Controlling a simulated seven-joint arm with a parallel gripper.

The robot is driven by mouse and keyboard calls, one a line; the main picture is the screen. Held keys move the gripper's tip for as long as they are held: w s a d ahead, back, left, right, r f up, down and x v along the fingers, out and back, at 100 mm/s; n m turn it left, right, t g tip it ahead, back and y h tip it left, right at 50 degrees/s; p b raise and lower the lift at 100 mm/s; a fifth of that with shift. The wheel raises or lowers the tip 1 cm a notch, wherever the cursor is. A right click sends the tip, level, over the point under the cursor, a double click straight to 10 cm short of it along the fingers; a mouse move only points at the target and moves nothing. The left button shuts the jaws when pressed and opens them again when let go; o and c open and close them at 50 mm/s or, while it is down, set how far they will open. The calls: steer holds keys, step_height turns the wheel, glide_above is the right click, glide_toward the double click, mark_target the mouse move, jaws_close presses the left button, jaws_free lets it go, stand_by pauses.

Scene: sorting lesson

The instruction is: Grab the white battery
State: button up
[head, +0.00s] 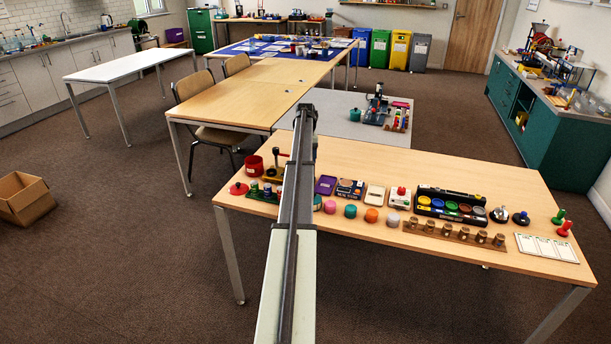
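No thing shows clearly as a white battery in the head view. A small whitish round piece (392,220) stands at the right end of a row of coloured pieces near the table's front edge; it is too small to tell whether it is a battery. My arm reaches up the middle of the picture, across the near wooden table (480,262), and hides part of its left side. No gripper fingers can be made out at the arm's far end, so their state and distance to the pieces do not show.
A wooden strip with several metal cylinders (463,233) lies in front of the case. A white card (546,248) lies at right.

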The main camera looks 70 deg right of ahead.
steer(key=shift+d+f, duration=0.1)
steer(key=shift+f, duration=2.5)
steer(key=shift+c, duration=0.3)
jaws_close()
steer(key=shift+r, duration=0.2)
